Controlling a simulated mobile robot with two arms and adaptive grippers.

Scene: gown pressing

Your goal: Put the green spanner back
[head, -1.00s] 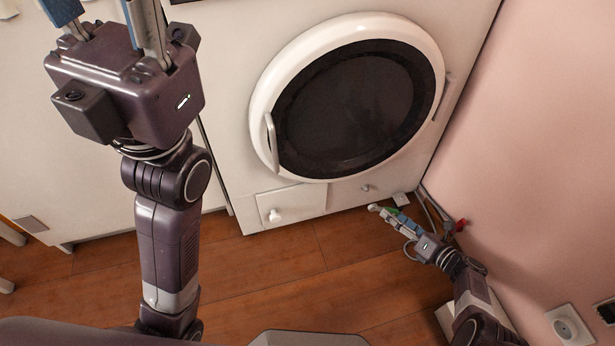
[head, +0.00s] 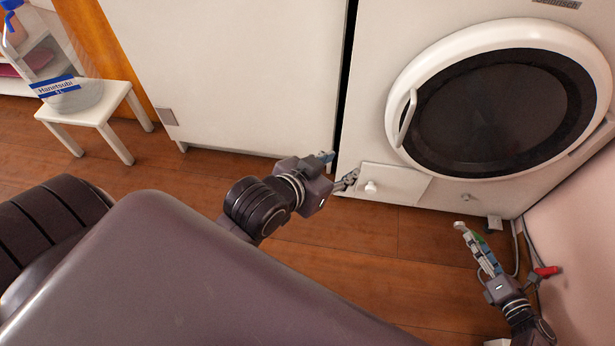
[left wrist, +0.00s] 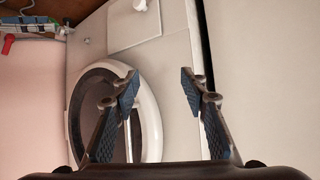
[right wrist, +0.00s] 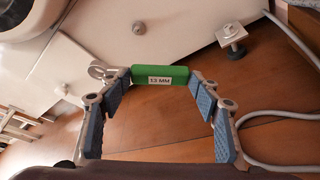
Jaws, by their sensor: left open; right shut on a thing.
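The green spanner, with a "13 MM" label on its green handle (right wrist: 160,75), is between the fingertips of my right gripper (right wrist: 147,84). Its metal head shows just left of the handle in the right wrist view. My left gripper (head: 336,169) is open and empty in front of the machine's lower left corner. In the left wrist view nothing is between its blue-padded fingers (left wrist: 160,88).
The white machine (head: 370,130) has a round dark door (head: 510,112) and a small flap with a knob (head: 370,187). Hoses and a red handle (head: 546,270) lie by the pink wall at right. A white stool (head: 110,105) holding a labelled bottle stands far left. Wooden floor (head: 370,260) between the grippers is clear.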

